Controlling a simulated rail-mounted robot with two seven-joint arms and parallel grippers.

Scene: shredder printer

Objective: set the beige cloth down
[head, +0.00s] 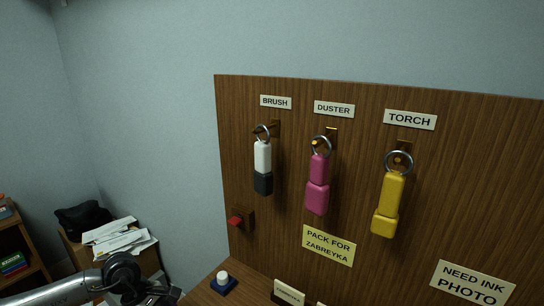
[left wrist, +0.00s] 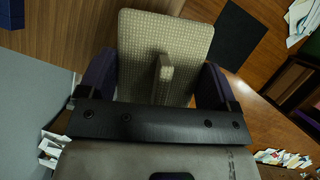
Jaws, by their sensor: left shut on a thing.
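The beige cloth (left wrist: 190,35) has a fine checked weave and looks like a flat pad with a narrow raised ridge. In the left wrist view my left gripper (left wrist: 157,80) is shut on it, with one dark finger at each side. In the head view only part of my left arm shows at the bottom left, and the cloth is not visible. My right gripper is in neither view.
A wooden board (head: 380,270) holds a white-and-black brush (head: 262,165), pink duster (head: 318,185) and yellow torch (head: 388,205) on labelled hooks. A red switch (head: 236,221) is at its left edge. Papers (head: 118,238) lie left.

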